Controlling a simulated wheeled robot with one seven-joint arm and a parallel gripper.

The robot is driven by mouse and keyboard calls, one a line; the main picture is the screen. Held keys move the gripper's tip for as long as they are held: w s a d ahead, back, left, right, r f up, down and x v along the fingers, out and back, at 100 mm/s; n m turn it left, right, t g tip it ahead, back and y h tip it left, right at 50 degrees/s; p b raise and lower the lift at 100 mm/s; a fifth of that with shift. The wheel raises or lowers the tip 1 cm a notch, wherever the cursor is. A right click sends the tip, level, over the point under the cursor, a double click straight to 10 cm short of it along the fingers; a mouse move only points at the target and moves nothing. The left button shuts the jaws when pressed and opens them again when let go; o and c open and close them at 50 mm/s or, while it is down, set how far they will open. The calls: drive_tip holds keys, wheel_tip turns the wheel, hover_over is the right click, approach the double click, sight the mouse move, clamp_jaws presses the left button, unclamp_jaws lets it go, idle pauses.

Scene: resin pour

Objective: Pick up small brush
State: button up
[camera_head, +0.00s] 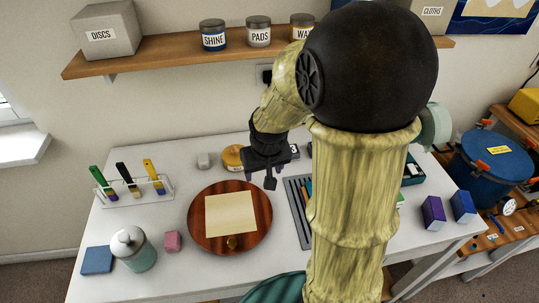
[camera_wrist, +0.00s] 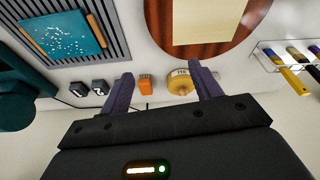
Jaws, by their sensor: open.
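Three brushes stand in a clear rack (camera_head: 140,194) at the left of the white table in the head view: a green-handled brush (camera_head: 100,178), a black-handled brush (camera_head: 124,174) and a yellow-handled brush (camera_head: 152,172). I cannot tell for sure which is the small brush. In the wrist view the clear rack (camera_wrist: 266,52) is at the right edge, with the yellow brush (camera_wrist: 287,74) nearest. My gripper (camera_head: 257,184) is open and empty above the back of the table, right of the rack and apart from it. Its two fingers (camera_wrist: 163,84) are spread in the wrist view.
A round wooden board (camera_head: 205,240) with a pale sheet (camera_head: 231,214) lies mid-table. A tape roll (camera_wrist: 180,82) and an orange block (camera_wrist: 146,83) are near my fingers. A shelf (camera_head: 180,55) hangs above.

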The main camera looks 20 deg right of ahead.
drive_tip(key=w+d+m, duration=0.1)
drive_tip(key=w+d, duration=0.4)
drive_tip(key=w, duration=0.2)
drive_tip(key=w+d+t+b, duration=0.1)
drive_tip(key=w+d, duration=0.3)
drive_tip(key=w, duration=0.4)
drive_tip(key=shift+d+f+m+h, duration=0.3)
drive_tip(key=shift+d+f+m, duration=0.05)
drive_tip(key=shift+f+m, duration=0.05)
drive_tip(key=p+x, duration=0.2)
drive_tip(key=x, duration=1)
drive_tip(key=shift+w+f, duration=0.1)
drive_tip(key=shift+w, duration=0.1)
drive_tip(key=shift+a+p+x, duration=0.15)
drive_tip(key=shift+p+x, duration=0.35)
drive_tip(key=shift+x, duration=0.8)
drive_tip(key=shift+a+p+x, duration=0.2)
drive_tip(key=shift+p+x, duration=0.25)
drive_tip(key=shift+x, duration=0.85)
drive_tip(key=shift+s, duration=0.15)
